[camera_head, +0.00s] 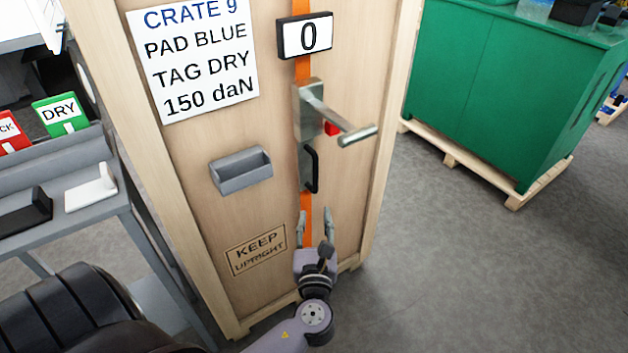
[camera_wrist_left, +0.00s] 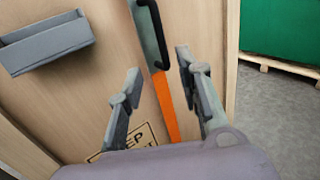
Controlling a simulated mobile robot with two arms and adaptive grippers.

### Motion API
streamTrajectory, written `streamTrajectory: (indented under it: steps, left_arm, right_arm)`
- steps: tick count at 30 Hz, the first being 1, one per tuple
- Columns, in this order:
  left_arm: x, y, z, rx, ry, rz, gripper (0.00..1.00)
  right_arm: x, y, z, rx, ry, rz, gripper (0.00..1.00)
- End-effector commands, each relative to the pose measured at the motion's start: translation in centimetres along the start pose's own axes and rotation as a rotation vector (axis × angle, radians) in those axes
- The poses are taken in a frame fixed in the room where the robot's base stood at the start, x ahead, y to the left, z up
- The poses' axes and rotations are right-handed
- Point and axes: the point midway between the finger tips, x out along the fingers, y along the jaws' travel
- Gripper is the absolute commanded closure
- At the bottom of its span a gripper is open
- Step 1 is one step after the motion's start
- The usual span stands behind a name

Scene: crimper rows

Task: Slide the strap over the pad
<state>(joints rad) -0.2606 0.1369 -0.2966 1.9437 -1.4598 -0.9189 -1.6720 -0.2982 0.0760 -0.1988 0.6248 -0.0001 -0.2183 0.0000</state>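The orange strap (camera_head: 305,205) runs vertically down the face of the wooden crate (camera_head: 215,225), and it also shows in the left wrist view (camera_wrist_left: 166,108). A metal tensioner with a lever (camera_head: 345,128) sits on the strap, with a black handle (camera_head: 313,168) just below it. My left gripper (camera_head: 315,218) is open below the handle, fingers pointing up toward the crate face. In the left wrist view the strap passes between the open fingers (camera_wrist_left: 158,72), apart from both. No blue pad can be made out. My right gripper is not in view.
A display reading 0 (camera_head: 305,36) and a sign (camera_head: 193,60) are on the crate, with an empty grey holder (camera_head: 241,174) below.

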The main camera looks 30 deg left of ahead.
Motion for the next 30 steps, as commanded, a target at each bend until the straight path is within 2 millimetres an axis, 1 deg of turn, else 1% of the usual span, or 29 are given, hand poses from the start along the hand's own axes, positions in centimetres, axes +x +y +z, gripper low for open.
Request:
streamTrajectory:
  steps: [3,6,15,18,21,24,30]
  left_arm:
    - [2.4,0.0,0.3,-0.001,-0.002,0.001,0.67]
    - [4.6,0.1,0.3,-0.002,-0.002,0.002,0.67]
    - [11.1,0.0,0.1,-0.003,0.0,0.001,0.67]
    - [12.9,0.0,0.1,-0.003,0.001,0.001,0.67]
    - [14.3,0.0,-0.1,-0.003,0.002,-0.001,0.67]
    - [15.2,0.0,-0.1,-0.003,0.003,0.0,0.67]
    - [15.9,0.0,-0.1,-0.005,0.003,-0.001,0.67]
  right_arm:
    - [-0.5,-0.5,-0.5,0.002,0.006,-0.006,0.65]
    - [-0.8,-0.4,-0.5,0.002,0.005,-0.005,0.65]
    - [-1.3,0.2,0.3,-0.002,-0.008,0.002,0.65]
    - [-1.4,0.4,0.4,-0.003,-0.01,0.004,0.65]
    - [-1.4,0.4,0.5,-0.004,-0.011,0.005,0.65]
    - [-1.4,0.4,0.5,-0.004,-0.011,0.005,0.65]
    - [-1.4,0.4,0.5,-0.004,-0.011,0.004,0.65]
